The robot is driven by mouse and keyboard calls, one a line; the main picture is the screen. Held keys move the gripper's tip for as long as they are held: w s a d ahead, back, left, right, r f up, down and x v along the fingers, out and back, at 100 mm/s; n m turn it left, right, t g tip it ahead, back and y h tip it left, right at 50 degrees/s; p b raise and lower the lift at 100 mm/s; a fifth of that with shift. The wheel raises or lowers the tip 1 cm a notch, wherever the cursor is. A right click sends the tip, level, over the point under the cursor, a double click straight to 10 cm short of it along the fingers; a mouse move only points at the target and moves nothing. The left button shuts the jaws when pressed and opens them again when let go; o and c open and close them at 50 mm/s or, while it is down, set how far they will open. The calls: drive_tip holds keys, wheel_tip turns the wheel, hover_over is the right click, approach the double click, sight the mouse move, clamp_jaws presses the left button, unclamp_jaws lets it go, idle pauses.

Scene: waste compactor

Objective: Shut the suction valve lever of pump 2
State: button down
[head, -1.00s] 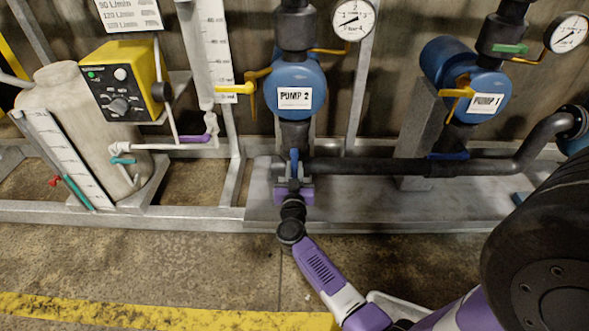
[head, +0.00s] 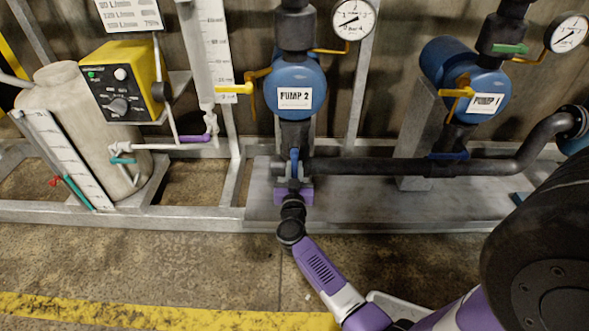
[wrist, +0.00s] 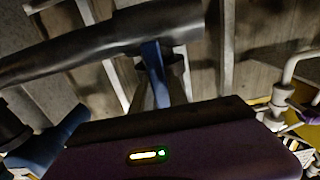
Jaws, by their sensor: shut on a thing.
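Pump 2 (head: 296,82) is a blue motor with a white label, on a dark vertical pipe. The blue suction valve lever (head: 294,160) sits below it, where the dark horizontal pipe (head: 370,166) joins, and looks roughly upright in the head view. My gripper (head: 293,180) is at the lever's lower part and shut on it. In the wrist view the lever (wrist: 153,62) rises between my gripper's fingers (wrist: 158,95). The fingertips and the valve body are partly hidden.
Pump 1 (head: 487,92) stands to the right, with its own blue lever (head: 448,155) lying sideways. Yellow levers (head: 252,92) sit near pump 2. A tank (head: 85,125) and yellow controller (head: 122,82) stand left. The floor in front is clear.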

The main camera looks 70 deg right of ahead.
drive_tip(key=shift+w, duration=0.1)
drive_tip(key=m+p, duration=0.1)
drive_tip(key=w+m+p, duration=0.1)
drive_tip(key=m, duration=0.1)
drive_tip(key=w+a+r+m+p, duration=0.1)
drive_tip(key=m+p, duration=0.1)
drive_tip(key=shift+w+a, duration=0.1)
drive_tip(key=shift+w, duration=0.1)
drive_tip(key=w+a+r+m+p, duration=0.1)
drive_tip(key=w+r+m+p, duration=0.2)
drive_tip(key=m, duration=1)
drive_tip(key=shift+a+r+p, duration=0.15)
drive_tip(key=shift+r+p, duration=0.6)
drive_tip(key=shift+r, duration=0.3)
drive_tip(key=c, duration=1.3)
unclamp_jaws()
